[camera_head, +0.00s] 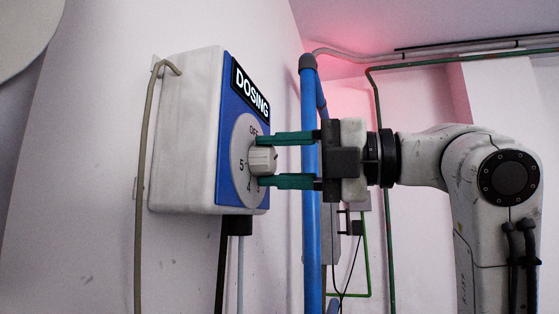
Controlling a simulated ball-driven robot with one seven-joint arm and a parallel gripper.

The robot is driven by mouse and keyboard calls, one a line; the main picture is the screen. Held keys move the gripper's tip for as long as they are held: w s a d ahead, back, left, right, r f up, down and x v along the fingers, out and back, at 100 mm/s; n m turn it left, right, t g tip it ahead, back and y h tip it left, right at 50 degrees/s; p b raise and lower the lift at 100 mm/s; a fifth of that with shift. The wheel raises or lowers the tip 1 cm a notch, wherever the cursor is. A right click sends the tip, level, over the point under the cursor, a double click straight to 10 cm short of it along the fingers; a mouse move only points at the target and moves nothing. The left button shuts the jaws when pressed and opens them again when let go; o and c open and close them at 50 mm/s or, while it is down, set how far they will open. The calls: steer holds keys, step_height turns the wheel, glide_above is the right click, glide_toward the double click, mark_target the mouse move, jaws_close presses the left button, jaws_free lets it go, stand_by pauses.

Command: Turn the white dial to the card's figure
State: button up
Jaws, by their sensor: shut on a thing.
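The white dial (261,160) sticks out from a round grey scale plate (241,157) on the blue front of a white box. A black label (251,92) on the box reads DOSING. The dial's pointer cannot be made out. No card with a figure shows in this view.
The white box (185,130) is fixed to a pale wall. A beige cable (148,180) runs down its left side. A thick blue pipe (310,220) stands behind my gripper. Green and grey pipes run along the back wall.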

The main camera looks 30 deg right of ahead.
steer(key=m, duration=0.3)
steer(key=shift+m, duration=0.4)
steer(key=shift+m+t, duration=0.3)
steer(key=shift+m, duration=1.7)
steer(key=o, duration=1.1)
steer(key=shift+c, duration=0.2)
steer(key=b+v, duration=0.1)
steer(key=v, duration=1)
steer(key=shift+b, duration=0.3)
steer(key=shift+r, duration=0.15)
